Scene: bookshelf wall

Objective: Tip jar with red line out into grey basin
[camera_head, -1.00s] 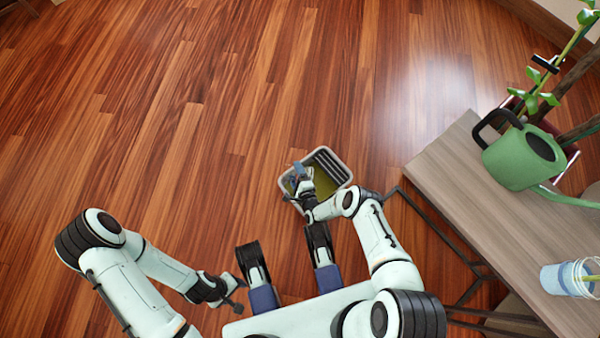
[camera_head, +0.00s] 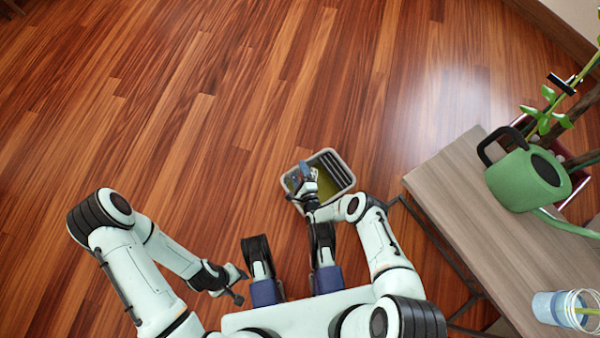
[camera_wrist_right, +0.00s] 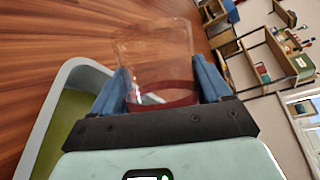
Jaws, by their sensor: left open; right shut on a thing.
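The grey basin (camera_head: 340,168) stands on the floor in front of me, with a yellow-green inside. My right gripper (camera_head: 303,172) is over its left part. In the right wrist view the blue fingers of the right gripper (camera_wrist_right: 163,88) are shut on the clear jar (camera_wrist_right: 152,58) with a red line round it. The jar looks tipped over on its side, and a small pale patch shows inside near the red line. The basin rim (camera_wrist_right: 50,88) is beside it on the left. The jar is hardly visible in the head view. My left gripper (camera_head: 236,284) is open and empty, left of the basin.
The floor left of and beyond the basin is clear.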

